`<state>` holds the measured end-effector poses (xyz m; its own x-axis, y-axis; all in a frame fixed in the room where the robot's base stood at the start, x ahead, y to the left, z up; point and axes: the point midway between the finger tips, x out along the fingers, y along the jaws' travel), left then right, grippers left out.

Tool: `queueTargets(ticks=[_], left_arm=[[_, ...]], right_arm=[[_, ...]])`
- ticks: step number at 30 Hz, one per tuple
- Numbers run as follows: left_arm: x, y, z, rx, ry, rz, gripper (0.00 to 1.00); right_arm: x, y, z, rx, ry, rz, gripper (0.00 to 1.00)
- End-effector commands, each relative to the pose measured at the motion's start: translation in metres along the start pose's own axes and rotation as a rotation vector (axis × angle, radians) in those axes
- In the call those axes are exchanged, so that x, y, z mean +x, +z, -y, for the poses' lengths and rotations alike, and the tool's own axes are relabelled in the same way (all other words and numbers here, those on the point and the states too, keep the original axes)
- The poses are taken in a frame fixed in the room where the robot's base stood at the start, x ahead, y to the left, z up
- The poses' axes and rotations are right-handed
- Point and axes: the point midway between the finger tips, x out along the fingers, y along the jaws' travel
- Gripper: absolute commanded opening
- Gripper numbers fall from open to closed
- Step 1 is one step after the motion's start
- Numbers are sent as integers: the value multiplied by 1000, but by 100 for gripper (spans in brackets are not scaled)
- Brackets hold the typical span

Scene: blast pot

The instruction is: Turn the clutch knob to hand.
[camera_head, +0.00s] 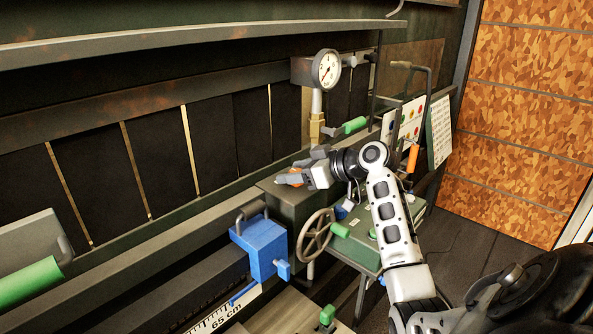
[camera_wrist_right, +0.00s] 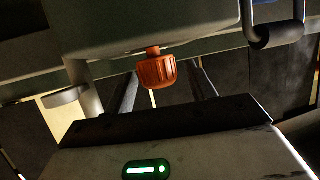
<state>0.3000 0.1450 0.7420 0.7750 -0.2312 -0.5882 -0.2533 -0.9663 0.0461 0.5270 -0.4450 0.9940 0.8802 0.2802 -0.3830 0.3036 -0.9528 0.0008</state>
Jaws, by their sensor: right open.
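The clutch knob looks to be the ribbed orange knob (camera_wrist_right: 157,72) on a short stem under a grey-green housing in the right wrist view. In the head view only a little orange (camera_head: 296,171) shows by my gripper; the rest is hidden behind the fingers. My right gripper (camera_head: 287,178) is open at the dark green box (camera_head: 284,198). In the wrist view its two dark fingers (camera_wrist_right: 162,85) lie either side of the knob, with a visible gap on each side. I cannot tell how deep the knob sits between them. My left gripper is not in view.
A handwheel (camera_head: 315,236) with a green handle and a blue block (camera_head: 262,246) stand just below the gripper. A pressure gauge (camera_head: 326,70) on a brass-footed post and a green-handled lever (camera_head: 353,126) stand behind it. An orange-handled lever (camera_head: 412,158) is right of my forearm.

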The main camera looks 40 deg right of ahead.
Motion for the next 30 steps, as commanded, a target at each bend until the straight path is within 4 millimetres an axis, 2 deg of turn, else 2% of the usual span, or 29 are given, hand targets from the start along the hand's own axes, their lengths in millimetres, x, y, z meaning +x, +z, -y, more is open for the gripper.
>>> queueTargets(ticks=[3,4,8,9,20,30], left_arm=[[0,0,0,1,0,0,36],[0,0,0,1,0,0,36],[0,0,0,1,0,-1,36],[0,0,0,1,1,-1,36],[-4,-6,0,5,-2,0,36],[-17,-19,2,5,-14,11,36]], right_arm=[[0,0,0,0,0,0,55],[0,0,0,0,0,0,50],[0,0,0,1,-1,0,14],[0,0,0,1,-1,0,11],[-1,-1,1,19,41,1,11],[-2,-4,2,108,254,2,11]])
